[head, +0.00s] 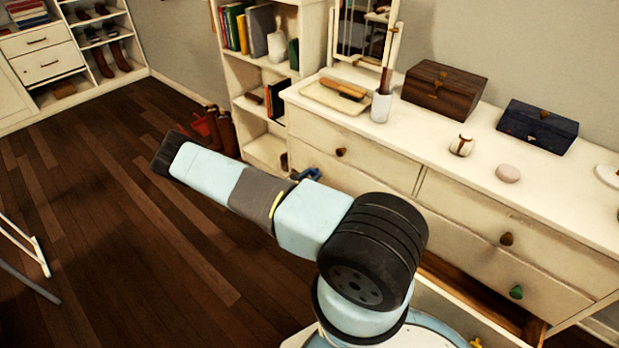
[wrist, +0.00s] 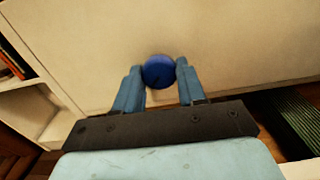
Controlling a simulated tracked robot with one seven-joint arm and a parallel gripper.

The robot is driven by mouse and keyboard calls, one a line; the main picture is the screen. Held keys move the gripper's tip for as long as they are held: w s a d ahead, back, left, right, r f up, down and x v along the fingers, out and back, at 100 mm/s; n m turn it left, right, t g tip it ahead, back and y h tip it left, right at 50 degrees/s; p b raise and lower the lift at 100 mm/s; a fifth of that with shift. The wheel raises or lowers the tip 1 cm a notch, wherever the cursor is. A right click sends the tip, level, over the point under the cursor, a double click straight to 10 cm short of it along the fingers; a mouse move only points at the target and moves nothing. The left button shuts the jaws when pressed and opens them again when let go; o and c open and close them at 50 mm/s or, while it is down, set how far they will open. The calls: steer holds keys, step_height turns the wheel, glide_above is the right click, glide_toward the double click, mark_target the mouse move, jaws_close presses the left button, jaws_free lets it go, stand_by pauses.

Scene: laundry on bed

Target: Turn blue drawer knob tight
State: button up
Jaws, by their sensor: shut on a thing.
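The blue drawer knob (wrist: 158,72) is round and dark blue, on a cream drawer front (wrist: 95,30) in the wrist view. My gripper (wrist: 158,70) has its two lighter blue fingers on either side of the knob, shut on it. In the head view, a small blue piece (head: 306,174) shows just past my arm against the dresser front; I cannot tell whether it is finger or knob. My arm hides the rest of that spot.
The cream dresser (head: 470,215) has a brown knob (head: 341,152) and a green knob (head: 516,292). On top stand a wooden box (head: 445,90), a dark blue box (head: 538,126) and a brush cup (head: 381,105). A bookshelf (head: 235,72) stands left; the floor (head: 110,220) is largely clear.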

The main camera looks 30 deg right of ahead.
steer(key=m, duration=0.6)
steer(key=shift+d+m, duration=0.1)
steer(key=shift+m, duration=0.3)
steer(key=m, duration=0.7)
steer(key=shift+s, duration=0.1)
steer(key=m, duration=0.6)
steer(key=shift+m, duration=0.3)
steer(key=m, duration=0.4)
steer(key=shift+m, duration=1.3)
steer(key=shift+r, duration=0.1)
steer(key=o, duration=1.1)
steer(key=shift+c, duration=0.2)
steer(key=v, duration=1.4)
